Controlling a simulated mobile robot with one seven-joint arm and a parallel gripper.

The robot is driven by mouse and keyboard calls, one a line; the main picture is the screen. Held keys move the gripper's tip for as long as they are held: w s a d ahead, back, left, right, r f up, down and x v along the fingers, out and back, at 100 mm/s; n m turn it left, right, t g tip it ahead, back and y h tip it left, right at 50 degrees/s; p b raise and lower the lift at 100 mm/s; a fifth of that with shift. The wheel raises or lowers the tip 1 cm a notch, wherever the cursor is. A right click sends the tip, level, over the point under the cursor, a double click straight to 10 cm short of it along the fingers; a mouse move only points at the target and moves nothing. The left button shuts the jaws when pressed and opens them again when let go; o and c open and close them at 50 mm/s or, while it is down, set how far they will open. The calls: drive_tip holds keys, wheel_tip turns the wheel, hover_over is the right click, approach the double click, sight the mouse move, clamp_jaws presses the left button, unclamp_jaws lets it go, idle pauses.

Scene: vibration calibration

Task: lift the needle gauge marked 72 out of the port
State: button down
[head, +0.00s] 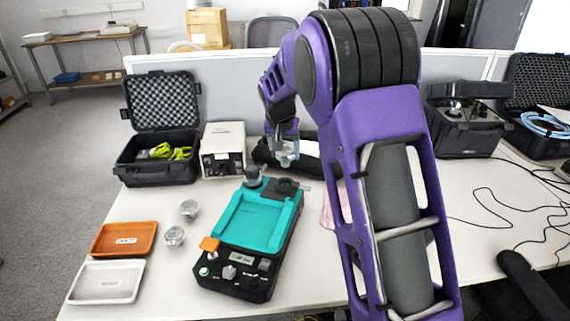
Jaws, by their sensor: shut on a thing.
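My gripper (286,160) is small in the head view, above the back end of the teal and black calibration device (252,222). It is shut on a small pale grey thing that looks like a needle gauge, mostly hidden by the fingers; I cannot read any marking. Below it, a dark square port block (287,187) sits at the device's back right, with a gap appearing between it and the fingertips.
An orange tray (124,239) and a white tray (106,282) lie at the left table edge. An open black case (157,150) and a beige box (223,149) stand behind. My purple arm covers the table's middle right. Cables (490,205) lie at right.

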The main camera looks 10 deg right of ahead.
sight(285, 150)
drive_tip(key=shift+r+p, duration=1.6)
drive_tip(key=shift+r, duration=1.8)
